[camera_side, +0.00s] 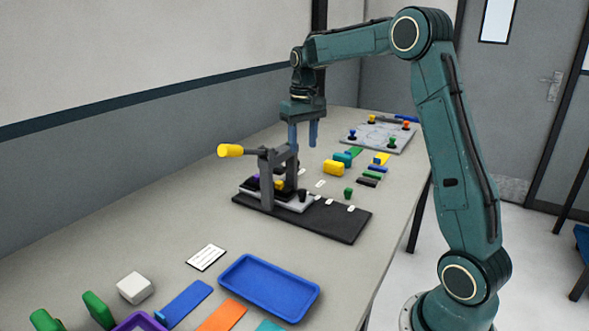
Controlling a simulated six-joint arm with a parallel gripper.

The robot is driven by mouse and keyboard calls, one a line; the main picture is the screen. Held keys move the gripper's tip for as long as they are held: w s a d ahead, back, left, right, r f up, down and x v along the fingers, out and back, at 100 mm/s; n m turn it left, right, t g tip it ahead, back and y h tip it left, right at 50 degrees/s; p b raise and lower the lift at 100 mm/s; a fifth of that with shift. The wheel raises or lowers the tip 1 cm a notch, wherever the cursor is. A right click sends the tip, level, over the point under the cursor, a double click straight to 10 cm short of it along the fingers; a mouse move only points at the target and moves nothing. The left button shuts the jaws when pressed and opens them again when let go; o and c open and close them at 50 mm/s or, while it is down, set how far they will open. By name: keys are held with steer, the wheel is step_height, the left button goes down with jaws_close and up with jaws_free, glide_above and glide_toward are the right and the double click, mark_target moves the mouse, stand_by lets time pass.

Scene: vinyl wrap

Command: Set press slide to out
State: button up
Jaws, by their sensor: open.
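The press (267,180) stands on a dark base plate (335,224) in the middle of the table, with a yellow-ended lever (230,151) pointing left. My gripper (302,142) points down above and just behind the press. Its two blue fingers are apart, with nothing visible between them. Whether the fingers touch the press cannot be told.
A blue tray (270,288), a white card (206,258), a white block (134,288) and coloured strips lie in front. Yellow (334,168), green and dark pieces lie behind right of the press. A grey board (379,135) with coloured knobs is at the far end.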

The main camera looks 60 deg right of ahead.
mark_target(303, 190)
step_height(303, 190, down, 14)
steer(key=shift+r, duration=0.15)
stand_by(0.7)
steer(key=shift+c, duration=0.3)
jaws_close()
